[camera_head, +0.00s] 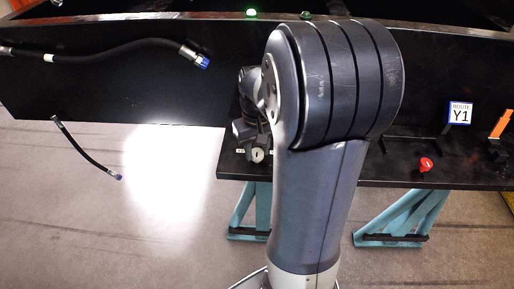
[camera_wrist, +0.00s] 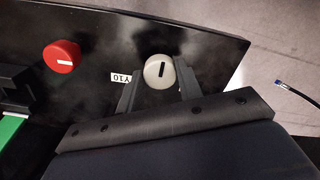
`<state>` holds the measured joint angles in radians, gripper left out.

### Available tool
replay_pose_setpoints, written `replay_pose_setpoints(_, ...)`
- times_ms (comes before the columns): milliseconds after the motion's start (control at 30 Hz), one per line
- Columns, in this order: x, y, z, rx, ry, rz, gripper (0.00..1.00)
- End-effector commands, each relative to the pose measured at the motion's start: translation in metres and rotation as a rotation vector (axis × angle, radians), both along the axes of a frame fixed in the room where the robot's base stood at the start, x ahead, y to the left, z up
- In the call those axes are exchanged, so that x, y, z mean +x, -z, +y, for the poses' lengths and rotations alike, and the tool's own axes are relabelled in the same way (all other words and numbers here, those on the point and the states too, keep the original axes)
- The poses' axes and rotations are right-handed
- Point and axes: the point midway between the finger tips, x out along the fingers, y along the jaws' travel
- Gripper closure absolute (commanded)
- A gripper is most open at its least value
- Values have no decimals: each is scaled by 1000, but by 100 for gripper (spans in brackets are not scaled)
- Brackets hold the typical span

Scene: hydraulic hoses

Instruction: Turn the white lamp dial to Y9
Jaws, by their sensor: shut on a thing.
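The white dial (camera_wrist: 158,70), round with a black pointer line, sits on the black panel between the fingers of my gripper (camera_wrist: 160,77) in the wrist view. The fingers are shut on its left and right sides. The pointer line is near vertical in that view, tilted slightly. A Y10 label (camera_wrist: 120,77) lies left of the dial; any label on the right is hidden by the finger. In the head view the white dial (camera_head: 257,155) shows at the bench's front edge below my wrist, with a small label (camera_head: 240,151) to its left.
A red dial (camera_wrist: 62,56) is left of the white one in the wrist view. A lit green lamp (camera_head: 251,12) is at the back. Hoses with blue ends (camera_head: 120,52) hang at left.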

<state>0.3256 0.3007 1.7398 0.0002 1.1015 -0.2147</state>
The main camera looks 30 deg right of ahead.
Motion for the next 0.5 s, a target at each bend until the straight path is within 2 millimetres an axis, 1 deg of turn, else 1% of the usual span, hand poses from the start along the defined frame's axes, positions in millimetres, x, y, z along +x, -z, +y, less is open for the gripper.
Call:
replay_pose_setpoints(333, 0, 0, 0, -1, -5, -2, 89)
replay_pose_setpoints(367, 0, 0, 0, -1, -5, -2, 64)
replay_pose_setpoints(500, 0, 0, 0, -1, -4, -2, 53)
